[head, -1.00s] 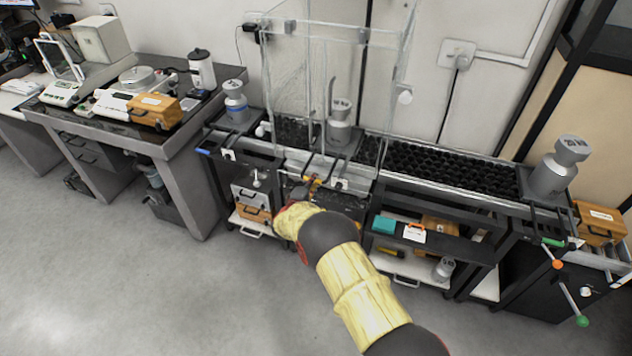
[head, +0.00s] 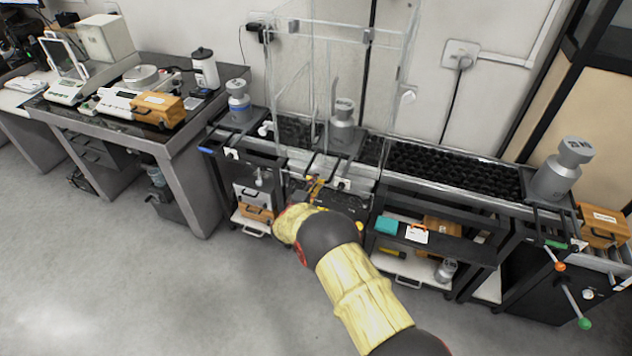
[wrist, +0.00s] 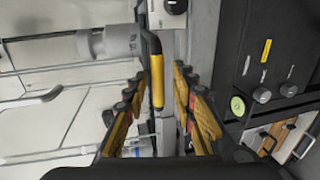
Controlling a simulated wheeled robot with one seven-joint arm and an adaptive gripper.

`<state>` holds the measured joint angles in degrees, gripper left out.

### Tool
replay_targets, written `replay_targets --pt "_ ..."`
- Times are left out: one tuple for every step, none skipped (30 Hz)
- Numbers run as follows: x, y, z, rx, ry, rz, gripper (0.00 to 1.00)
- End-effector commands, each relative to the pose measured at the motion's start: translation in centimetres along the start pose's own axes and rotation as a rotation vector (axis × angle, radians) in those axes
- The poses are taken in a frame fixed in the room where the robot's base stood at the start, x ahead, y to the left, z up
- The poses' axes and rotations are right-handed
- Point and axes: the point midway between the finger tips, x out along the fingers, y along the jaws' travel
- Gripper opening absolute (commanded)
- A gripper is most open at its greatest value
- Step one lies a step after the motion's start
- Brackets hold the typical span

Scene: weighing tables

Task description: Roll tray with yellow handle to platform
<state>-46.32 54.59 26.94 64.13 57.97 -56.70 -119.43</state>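The tray (head: 338,160) with the yellow handle carries a grey cylindrical weight (head: 342,124), seen through the clear enclosure in the head view. Its yellow handle (wrist: 157,80) shows plainly in the wrist view, between my fingers. My gripper (wrist: 160,92) is open, with one finger on each side of the handle and gaps showing. In the head view my arm reaches to the front of the enclosure and its wrist hides most of the gripper. I cannot tell which surface is the platform.
A clear enclosure (head: 290,70) stands around the middle of the bench. A black roller track (head: 450,172) runs right. Shelves below hold boxes. The floor (head: 130,290) is clear.

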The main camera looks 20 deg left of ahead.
Motion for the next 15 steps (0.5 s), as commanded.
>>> replay_targets --pt "-1.0 0.1 -0.1 -0.001 0.002 0.0 0.26" --pt "-1.6 0.1 -0.2 0.0 0.003 0.0 0.26" --pt "-2.5 0.1 -0.2 0.0 0.003 0.0 0.26" --pt "-3.1 0.1 -0.1 -0.001 0.003 -0.001 0.26" --pt "-3.8 0.1 -0.1 -0.001 0.003 -0.001 0.26" --pt "-4.6 0.1 -0.2 -0.001 0.003 0.0 0.26" --pt "-5.2 0.1 -0.2 0.0 0.004 0.0 0.26" --pt "-5.8 0.1 -0.2 0.0 0.004 0.0 0.26" --pt "-6.5 0.0 -0.2 -0.001 0.003 -0.001 0.26" --pt "-7.0 0.1 -0.2 -0.001 0.003 0.0 0.26" --pt "-7.5 0.0 -0.1 -0.001 0.003 0.0 0.26" --pt "-8.1 0.0 -0.1 -0.001 0.002 -0.001 0.26" --pt "-8.5 0.0 -0.1 0.0 0.002 -0.001 0.26" --pt "-8.8 0.0 -0.1 0.0 0.002 -0.001 0.26" --pt "-9.2 0.0 -0.1 0.0 0.002 -0.001 0.26"
